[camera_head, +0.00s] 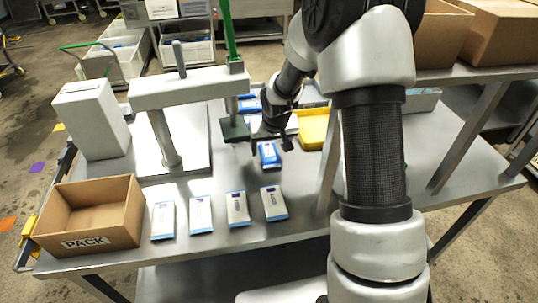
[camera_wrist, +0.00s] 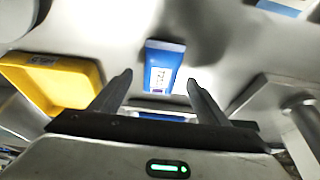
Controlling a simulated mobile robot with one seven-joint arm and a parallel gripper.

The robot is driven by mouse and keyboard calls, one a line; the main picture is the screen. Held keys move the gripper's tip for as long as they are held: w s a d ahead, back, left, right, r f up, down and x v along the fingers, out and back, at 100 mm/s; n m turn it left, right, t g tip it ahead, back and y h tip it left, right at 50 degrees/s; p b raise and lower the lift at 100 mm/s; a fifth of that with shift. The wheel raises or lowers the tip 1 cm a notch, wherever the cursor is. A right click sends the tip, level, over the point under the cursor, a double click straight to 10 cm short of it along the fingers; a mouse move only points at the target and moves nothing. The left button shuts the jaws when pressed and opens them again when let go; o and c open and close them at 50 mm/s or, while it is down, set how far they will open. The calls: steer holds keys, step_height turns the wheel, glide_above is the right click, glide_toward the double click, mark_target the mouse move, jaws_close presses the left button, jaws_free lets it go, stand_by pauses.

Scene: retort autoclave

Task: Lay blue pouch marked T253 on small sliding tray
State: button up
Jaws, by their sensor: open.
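A blue pouch (camera_head: 269,155) with a white label lies on the steel table below my gripper. In the wrist view this blue pouch (camera_wrist: 165,54) lies ahead of the fingertips, roughly centred between them; its marking is too small to read for sure. My gripper (camera_head: 270,142) is open and empty, just above or beside the pouch; I cannot tell whether it touches. It also shows open in the wrist view (camera_wrist: 159,80). Another blue pouch or strip (camera_wrist: 160,115) shows partly between the fingers. I cannot clearly tell which surface is the small sliding tray.
Several white-and-blue pouches, one here (camera_head: 237,208), lie in a front row beside a cardboard PACK box (camera_head: 95,241). A yellow tray (camera_head: 312,130) stands right of my gripper. A press-like stand (camera_head: 165,140) with a green post (camera_head: 228,35) rises at left. A shelf (camera_head: 480,74) crosses at right.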

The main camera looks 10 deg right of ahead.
steer(key=shift+x, duration=1.2)
steer(key=c, duration=1.3)
steer(key=shift+r, duration=0.15)
